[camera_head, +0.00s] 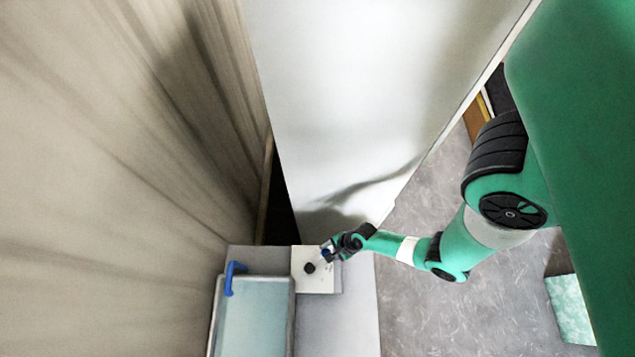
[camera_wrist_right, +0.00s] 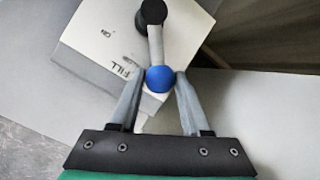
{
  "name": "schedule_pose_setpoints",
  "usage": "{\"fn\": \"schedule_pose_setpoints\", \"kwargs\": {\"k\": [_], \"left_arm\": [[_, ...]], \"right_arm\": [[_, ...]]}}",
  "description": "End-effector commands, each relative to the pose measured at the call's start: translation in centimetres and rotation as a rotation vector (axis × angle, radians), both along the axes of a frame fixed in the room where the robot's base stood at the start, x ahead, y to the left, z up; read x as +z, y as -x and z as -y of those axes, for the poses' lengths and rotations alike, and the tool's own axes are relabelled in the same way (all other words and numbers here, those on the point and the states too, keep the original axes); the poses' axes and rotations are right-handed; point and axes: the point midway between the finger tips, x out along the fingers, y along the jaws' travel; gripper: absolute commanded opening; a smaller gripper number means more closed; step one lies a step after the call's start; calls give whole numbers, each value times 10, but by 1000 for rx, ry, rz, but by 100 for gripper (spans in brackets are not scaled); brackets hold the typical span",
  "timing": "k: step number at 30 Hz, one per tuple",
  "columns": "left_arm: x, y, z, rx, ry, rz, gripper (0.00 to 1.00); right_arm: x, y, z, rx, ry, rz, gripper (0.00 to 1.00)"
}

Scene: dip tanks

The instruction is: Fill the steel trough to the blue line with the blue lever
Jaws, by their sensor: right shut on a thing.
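The steel trough (camera_head: 292,318) stands at the bottom left of the head view, with a pale blue-green surface inside. I cannot make out a blue line on it. The blue lever has a blue ball knob (camera_wrist_right: 160,78) on a grey rod that runs from a black pivot (camera_wrist_right: 152,12). My right gripper (camera_head: 328,252), also in the right wrist view (camera_wrist_right: 158,80), is shut on the knob, one finger on each side. In the head view the gripper and wrist mostly hide the lever. My left gripper is out of view.
A white plate (camera_wrist_right: 95,45) marked "FILL" and "ON" carries the lever. A bent blue pipe (camera_head: 230,280) hangs over the trough's upper left corner. A tall pale panel (camera_head: 350,100) rises behind the plate. Grey bench surface (camera_head: 345,320) lies clear right of the trough.

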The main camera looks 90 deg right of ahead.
Motion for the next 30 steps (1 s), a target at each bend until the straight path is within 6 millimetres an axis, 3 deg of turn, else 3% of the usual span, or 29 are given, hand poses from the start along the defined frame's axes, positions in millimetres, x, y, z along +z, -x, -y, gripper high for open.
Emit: {"fn": "schedule_pose_setpoints", "kwargs": {"k": [14, 15, 19, 30], "left_arm": [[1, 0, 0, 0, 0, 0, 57], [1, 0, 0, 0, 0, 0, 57], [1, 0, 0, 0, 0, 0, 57], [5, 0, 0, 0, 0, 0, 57]], "right_arm": [[0, 2, -3, 6, 3, 0, 0], [0, 2, -3, 6, 3, 0, 50], [0, 2, -3, 6, 2, 1, 74], [5, 4, -3, 3, 1, 1, 76]]}}
